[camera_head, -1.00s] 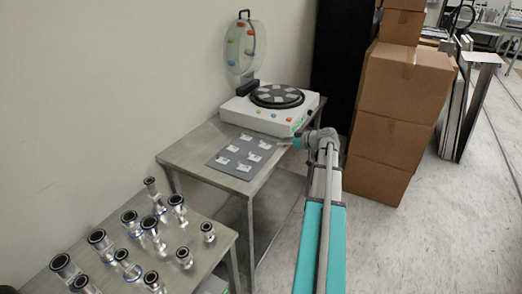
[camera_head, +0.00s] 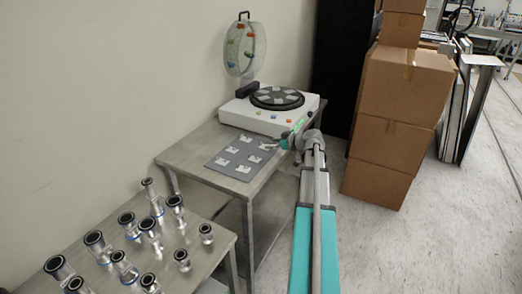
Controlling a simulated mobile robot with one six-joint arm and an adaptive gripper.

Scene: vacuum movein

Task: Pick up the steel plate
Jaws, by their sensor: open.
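A flat grey plate (camera_head: 218,165), which I take to be the steel plate, lies on the metal table beside the white machine. Several small pale pieces (camera_head: 243,168) sit on it in rows. My gripper (camera_head: 271,146) is at the plate's back right corner, level with the nearest small piece. It is small in this view, and its fingers are hard to make out. It is open, and nothing shows held in it. I cannot tell whether it touches the plate.
The white machine (camera_head: 252,119) with a round dark top (camera_head: 277,97) and raised clear lid (camera_head: 240,48) stands behind the plate. Several metal pipe fittings (camera_head: 150,232) stand on the front table. Stacked cardboard boxes (camera_head: 403,85) stand right of my arm.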

